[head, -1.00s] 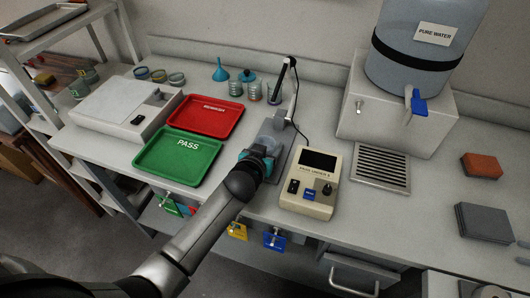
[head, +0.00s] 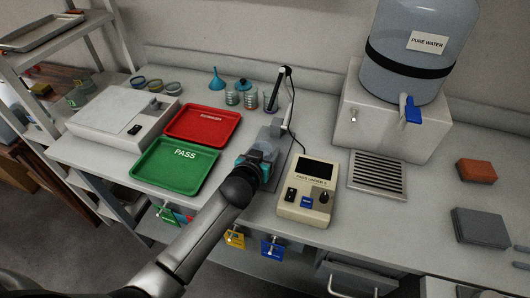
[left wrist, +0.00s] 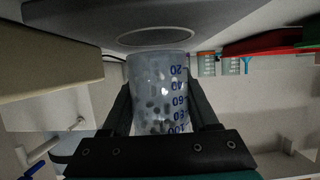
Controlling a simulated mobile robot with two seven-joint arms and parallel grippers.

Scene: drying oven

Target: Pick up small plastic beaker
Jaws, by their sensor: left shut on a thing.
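The small plastic beaker (left wrist: 158,95) is clear, with blue volume marks, and small grey specks show in or through it. My left gripper (left wrist: 163,115) is shut around its sides in the left wrist view. That view is upside down, with the beaker's base near a grey plate with a round mark (left wrist: 156,37). In the head view, the beaker (head: 263,147) shows just past my left gripper (head: 257,160), by the grey stand plate (head: 277,168). I cannot tell how far the base is from the plate. My right gripper is not in view.
The beige meter (head: 307,188) stands close to the right of the gripper. Green (head: 174,165) and red (head: 203,124) trays lie to the left. The probe arm (head: 278,90) and several small beakers (head: 250,98) are behind. The water tank (head: 415,45) is at the back right.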

